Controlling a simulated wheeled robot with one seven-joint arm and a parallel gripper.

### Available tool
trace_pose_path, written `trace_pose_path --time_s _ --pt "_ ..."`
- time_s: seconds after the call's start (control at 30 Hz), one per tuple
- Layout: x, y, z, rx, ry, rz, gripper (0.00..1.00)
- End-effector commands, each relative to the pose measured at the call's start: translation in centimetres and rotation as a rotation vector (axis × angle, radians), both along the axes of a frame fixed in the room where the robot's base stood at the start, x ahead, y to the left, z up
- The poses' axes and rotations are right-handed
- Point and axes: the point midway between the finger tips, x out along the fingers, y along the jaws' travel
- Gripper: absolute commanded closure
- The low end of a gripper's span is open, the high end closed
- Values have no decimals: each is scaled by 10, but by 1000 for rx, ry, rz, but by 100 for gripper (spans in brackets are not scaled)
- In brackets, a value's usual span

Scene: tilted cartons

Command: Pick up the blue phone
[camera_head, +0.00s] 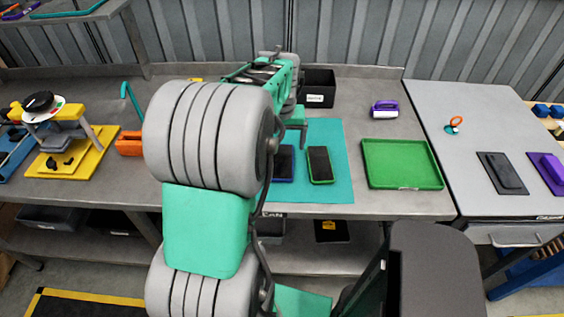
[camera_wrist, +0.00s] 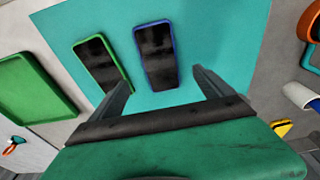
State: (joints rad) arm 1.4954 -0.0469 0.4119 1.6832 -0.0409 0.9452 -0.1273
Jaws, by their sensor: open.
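The blue phone (camera_head: 284,164) lies on a teal mat (camera_head: 338,190) on the grey bench, partly hidden by my arm in the head view. In the wrist view the blue phone (camera_wrist: 157,56) shows whole, dark screen up with a blue rim. A green-rimmed phone (camera_head: 320,165) lies beside it on the right; it is to the left in the wrist view (camera_wrist: 102,62). My gripper (camera_wrist: 162,84) is open and empty, its fingers reaching over the mat near both phones. The left finger overlaps the green phone's lower end. The gap above the mat is hard to judge.
A green tray (camera_head: 402,164) stands right of the mat, with a purple-and-white object (camera_head: 384,109) behind it. A black bin (camera_head: 318,88) stands at the back. An orange holder (camera_head: 129,144) and a yellow stand (camera_head: 68,160) are on the left.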

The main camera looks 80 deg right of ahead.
Motion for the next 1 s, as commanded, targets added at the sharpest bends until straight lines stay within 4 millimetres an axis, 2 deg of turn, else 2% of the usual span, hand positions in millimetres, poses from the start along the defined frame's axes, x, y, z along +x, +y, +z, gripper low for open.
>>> trace_pose_path --time_s 0.5,0.73,1.0 --pt "1 -5 -74 3 0 -4 9" --pt "1 -6 -76 -1 0 -4 10" --pt "1 -6 -76 0 0 -4 32"
